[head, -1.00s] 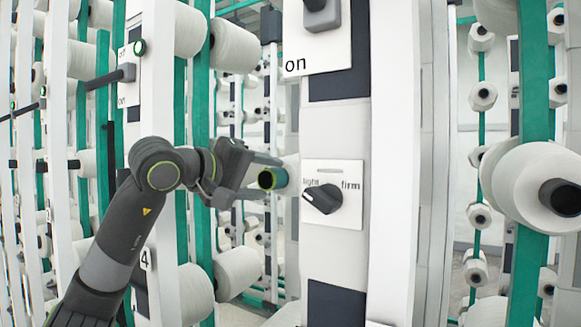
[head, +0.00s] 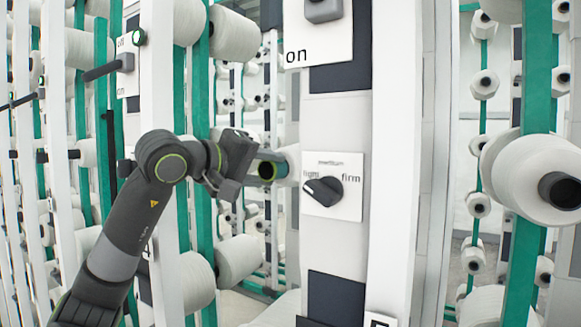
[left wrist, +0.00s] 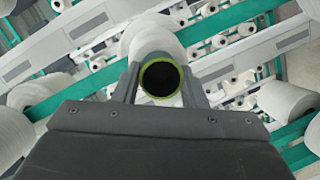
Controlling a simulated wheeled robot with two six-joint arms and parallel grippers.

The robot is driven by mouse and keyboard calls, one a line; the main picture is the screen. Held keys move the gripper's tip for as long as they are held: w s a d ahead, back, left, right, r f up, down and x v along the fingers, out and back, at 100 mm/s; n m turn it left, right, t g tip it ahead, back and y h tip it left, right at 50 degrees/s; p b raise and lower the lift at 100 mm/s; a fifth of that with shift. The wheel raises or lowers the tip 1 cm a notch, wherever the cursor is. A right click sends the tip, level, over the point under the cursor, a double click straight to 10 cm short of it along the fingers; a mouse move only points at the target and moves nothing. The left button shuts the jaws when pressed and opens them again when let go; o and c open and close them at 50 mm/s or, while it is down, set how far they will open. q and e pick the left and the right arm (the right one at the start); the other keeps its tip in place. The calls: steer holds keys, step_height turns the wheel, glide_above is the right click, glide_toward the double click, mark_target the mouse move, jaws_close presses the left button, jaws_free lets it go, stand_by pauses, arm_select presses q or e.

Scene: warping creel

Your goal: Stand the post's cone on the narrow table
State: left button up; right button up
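The post's cone is white yarn on a dark tube with a green rim. In the head view its tube end (head: 267,170) sticks out to the left of the light/firm panel, and much of its white body is hidden. In the left wrist view the white cone (left wrist: 150,32) lies straight ahead, its tube end facing the camera. My left gripper (head: 262,168) is at the tube end. In the left wrist view its fingers (left wrist: 160,92) flank the tube closely with no clear gap, so it looks shut on the tube. My right gripper and the narrow table are not identifiable.
A white post with a light/firm knob panel (head: 333,186) stands just right of the gripper. Other white cones, such as one at the right (head: 535,175) and one below the gripper (head: 238,260), hang close by. Green uprights (head: 202,110) stand behind my left arm.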

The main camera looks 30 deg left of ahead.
arm_select(q)
jaws_close()
steer(key=shift+s, duration=0.2)
steer(key=shift+s+a, duration=0.1)
steer(key=shift+s, duration=0.4)
